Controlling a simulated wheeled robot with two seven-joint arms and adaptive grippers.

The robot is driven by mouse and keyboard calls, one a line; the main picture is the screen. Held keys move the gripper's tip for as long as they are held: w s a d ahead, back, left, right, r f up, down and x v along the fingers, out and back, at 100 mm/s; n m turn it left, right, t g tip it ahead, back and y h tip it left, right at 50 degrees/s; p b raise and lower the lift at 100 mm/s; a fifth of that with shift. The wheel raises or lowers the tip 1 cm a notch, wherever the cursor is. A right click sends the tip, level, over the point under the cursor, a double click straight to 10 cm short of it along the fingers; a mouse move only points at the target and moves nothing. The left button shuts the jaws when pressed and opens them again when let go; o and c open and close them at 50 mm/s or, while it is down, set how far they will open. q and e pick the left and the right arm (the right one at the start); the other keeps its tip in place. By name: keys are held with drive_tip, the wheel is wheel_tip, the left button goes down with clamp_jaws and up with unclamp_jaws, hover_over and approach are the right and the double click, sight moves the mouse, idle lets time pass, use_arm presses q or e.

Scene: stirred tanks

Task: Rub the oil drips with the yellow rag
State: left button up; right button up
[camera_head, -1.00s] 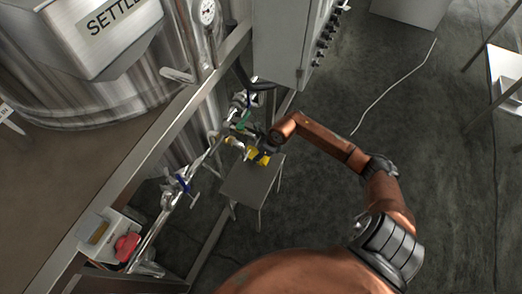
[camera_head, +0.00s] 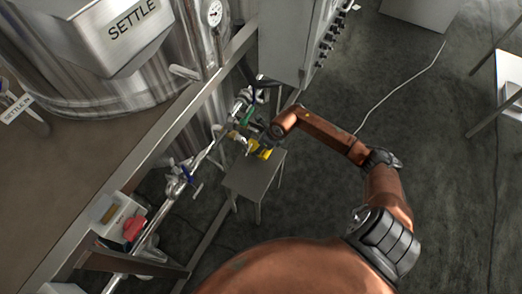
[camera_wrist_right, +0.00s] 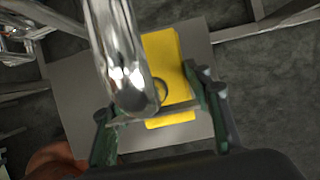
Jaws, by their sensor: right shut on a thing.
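The yellow rag (camera_head: 264,153) is at my right gripper (camera_head: 260,142), over the small grey table. In the right wrist view the rag (camera_wrist_right: 166,60) lies between the two dark green fingers of my right gripper (camera_wrist_right: 163,125), which is shut on it. A shiny metal pipe (camera_wrist_right: 118,50) passes in front and hides part of the rag. I cannot make out any oil drips in either view. My left gripper is not in view.
The small grey table (camera_head: 248,181) stands under the pipework. A grey control cabinet (camera_head: 283,35) is just behind. A white cable (camera_head: 400,82) crosses the open floor on the right.

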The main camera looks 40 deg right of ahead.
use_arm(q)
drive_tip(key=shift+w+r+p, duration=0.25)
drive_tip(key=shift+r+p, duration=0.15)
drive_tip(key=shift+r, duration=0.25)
use_arm(e)
drive_tip(key=shift+r, duration=1)
drive_tip(key=shift+w+r+p, duration=0.1)
drive_tip(key=shift+r+p, duration=0.9)
drive_tip(key=shift+r, duration=0.6)
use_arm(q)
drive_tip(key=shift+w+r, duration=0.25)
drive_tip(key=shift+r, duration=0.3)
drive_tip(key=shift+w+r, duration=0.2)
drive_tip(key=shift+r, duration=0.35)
use_arm(e)
drive_tip(key=shift+f, duration=0.1)
